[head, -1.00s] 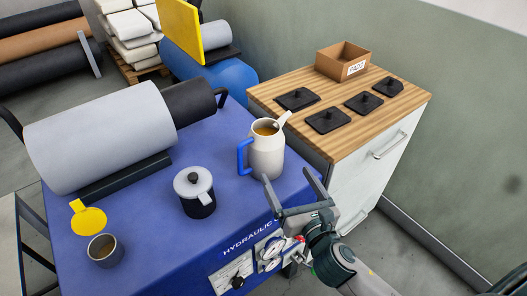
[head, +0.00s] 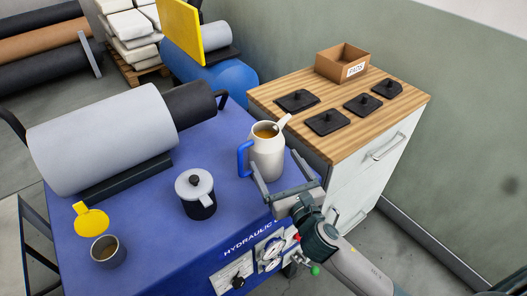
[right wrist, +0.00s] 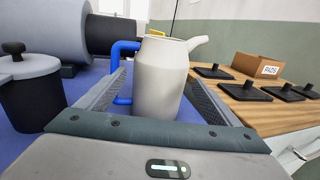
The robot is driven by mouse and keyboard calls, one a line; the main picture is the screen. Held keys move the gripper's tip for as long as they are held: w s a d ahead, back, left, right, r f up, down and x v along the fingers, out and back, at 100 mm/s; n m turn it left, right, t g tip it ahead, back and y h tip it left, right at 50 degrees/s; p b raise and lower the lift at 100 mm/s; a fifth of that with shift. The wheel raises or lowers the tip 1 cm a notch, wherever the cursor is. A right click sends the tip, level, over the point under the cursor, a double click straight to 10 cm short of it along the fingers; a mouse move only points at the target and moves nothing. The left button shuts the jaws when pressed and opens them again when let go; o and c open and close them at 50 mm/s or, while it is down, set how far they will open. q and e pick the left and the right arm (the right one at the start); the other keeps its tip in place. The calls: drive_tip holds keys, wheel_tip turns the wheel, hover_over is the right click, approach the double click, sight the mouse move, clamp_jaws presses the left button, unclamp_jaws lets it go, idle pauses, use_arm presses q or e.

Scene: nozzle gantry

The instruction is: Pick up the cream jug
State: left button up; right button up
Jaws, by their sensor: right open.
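The cream jug (head: 267,160) stands upright on the blue cart top near its right edge, with a blue handle on its left, a spout on its right and brown liquid inside. In the right wrist view the jug (right wrist: 160,80) stands straight ahead. My right gripper (head: 275,160) is open and level, with one finger toward each side of the jug's lower body. The left finger overlaps the blue handle (right wrist: 122,72) in the wrist view. I cannot tell whether either finger touches the jug. My left gripper is not in view.
A lidded black and grey pot (head: 195,193), a grey cup (head: 108,251), a yellow piece (head: 91,219) and a large grey roller (head: 102,138) are on the cart (head: 160,245). A wood-topped cabinet (head: 338,140) beside it holds black pads and a cardboard box (head: 342,63).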

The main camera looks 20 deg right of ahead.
drive_tip(key=p, duration=0.1)
approach(260, 134)
drive_tip(key=w, duration=0.3)
drive_tip(key=shift+w+a, duration=0.3)
drive_tip(key=shift+w, duration=0.05)
drive_tip(key=shift+w, duration=0.1)
drive_tip(key=shift+w+p, duration=0.6)
drive_tip(key=shift+w, duration=0.1)
drive_tip(key=shift+w+a+f+p, duration=0.15)
drive_tip(key=shift+w+p, duration=0.3)
drive_tip(key=shift+w, duration=1.35)
drive_tip(key=c, duration=1.4)
drive_tip(key=shift+c, duration=1.1)
drive_tip(key=shift+r, duration=0.3)
